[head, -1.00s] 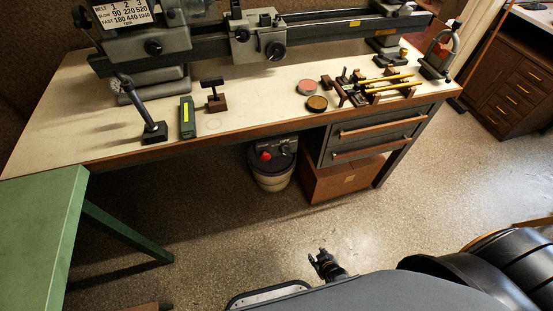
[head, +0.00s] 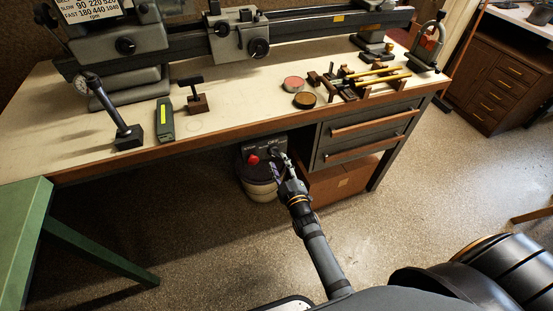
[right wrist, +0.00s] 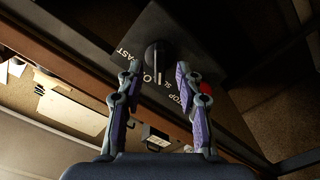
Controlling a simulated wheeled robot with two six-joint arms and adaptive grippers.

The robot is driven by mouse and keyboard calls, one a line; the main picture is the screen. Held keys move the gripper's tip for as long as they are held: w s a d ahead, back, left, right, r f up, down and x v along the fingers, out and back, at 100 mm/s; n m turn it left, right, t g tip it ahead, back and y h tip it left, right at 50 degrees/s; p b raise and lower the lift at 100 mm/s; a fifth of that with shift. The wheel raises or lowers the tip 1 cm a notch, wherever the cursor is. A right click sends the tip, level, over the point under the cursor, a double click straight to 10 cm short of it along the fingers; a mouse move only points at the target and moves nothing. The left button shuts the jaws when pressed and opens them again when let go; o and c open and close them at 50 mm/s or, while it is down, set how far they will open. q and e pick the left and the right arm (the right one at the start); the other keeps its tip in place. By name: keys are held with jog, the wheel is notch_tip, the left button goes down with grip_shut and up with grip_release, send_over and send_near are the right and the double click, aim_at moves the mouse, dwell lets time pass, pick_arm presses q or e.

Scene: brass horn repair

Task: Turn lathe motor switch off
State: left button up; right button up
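The motor switch is a dark box (head: 262,149) under the front edge of the lathe bench, with a red stop button (head: 253,160). In the right wrist view its panel (right wrist: 190,35) carries a black rotary knob (right wrist: 155,53) among white letters reading FAST, SLOW and STOP. The red button (right wrist: 206,88) is partly behind a finger. My right gripper (head: 284,160) reaches up to the box. In the right wrist view the gripper (right wrist: 159,69) is open, its fingers either side of the knob, with a gap on both sides. Contact is not visible. My left gripper is out of view.
The bench top (head: 225,132) overhangs the switch. A pale bucket (head: 262,190) is below the switch. A green table (head: 25,225) is at left; the floor between is clear.

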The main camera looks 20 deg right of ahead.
aim_at(276, 158)
jog(key=w, duration=0.3)
jog(key=shift+w+a, duration=0.1)
grip_shut()
